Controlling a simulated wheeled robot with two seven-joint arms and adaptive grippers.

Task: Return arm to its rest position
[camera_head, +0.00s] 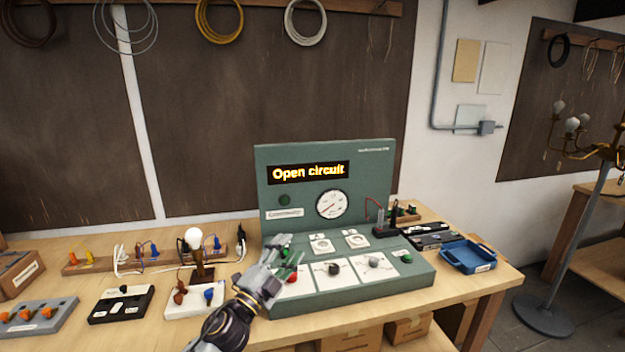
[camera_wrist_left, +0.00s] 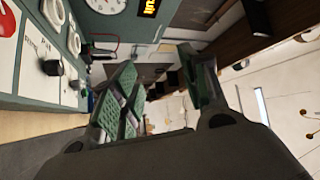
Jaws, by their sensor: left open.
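My left gripper (camera_head: 285,262) is in front of the left part of the green test console (camera_head: 412,275), over or near its red button (camera_head: 291,277). In the left wrist view its two fingers (camera_wrist_left: 160,95) are spread apart with nothing between them. The console's upright panel shows a lit "Open circuit" display (camera_head: 308,172) and a round dial gauge (camera_head: 332,204). I cannot tell whether a finger touches the console. My right gripper is not in view.
Left of the console, a lamp with a glowing bulb (camera_head: 194,238) stands on the wooden bench. A black switch box (camera_head: 121,304) and a grey block with orange connectors (camera_head: 35,316) lie at the left. A blue tray (camera_head: 468,257) is at the right. A chandelier stand (camera_head: 578,250) is beyond.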

